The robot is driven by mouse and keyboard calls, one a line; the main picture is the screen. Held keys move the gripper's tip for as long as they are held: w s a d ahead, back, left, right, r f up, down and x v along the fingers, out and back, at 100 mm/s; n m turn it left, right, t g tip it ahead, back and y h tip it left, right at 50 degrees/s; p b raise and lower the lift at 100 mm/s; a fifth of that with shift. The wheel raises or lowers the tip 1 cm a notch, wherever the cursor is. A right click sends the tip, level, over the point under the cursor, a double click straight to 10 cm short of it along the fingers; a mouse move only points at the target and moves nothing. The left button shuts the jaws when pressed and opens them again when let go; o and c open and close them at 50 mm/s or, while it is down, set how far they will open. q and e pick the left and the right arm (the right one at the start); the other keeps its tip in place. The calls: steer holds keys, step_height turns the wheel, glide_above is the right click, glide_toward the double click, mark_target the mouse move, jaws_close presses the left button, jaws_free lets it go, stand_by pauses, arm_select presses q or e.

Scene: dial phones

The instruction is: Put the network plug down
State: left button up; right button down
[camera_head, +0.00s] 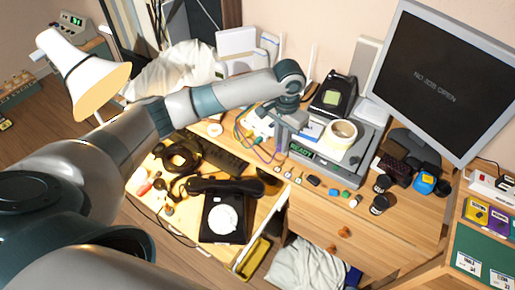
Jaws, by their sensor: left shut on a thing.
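My left gripper (284,140) reaches in from the left and points down at the back middle of the desk, beside the grey device with the READY display. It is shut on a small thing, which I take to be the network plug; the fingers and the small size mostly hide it. A blue-purple cable (266,154) runs by the fingertips. Thin coloured cables (240,130) loop to the left of the gripper. I cannot tell whether the plug touches the desk. My right gripper is out of view.
The grey READY device (318,166) carries a tape roll (343,132). A black dial phone (224,214) stands in front on the desk, with a keyboard (212,152) behind it. Several small parts (313,181) line the desk right of the gripper. A monitor (440,80) stands at right.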

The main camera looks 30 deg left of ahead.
arm_select(q)
steer(key=p, duration=0.2)
glide_above(257, 155)
step_height(257, 155, down, 5)
steer(key=shift+f, duration=0.2)
steer(key=shift+d, duration=0.1)
steer(key=shift+f+p, duration=0.9)
steer(key=shift+f, duration=1.1)
steer(key=shift+f, duration=0.15)
steer(key=o, duration=0.8)
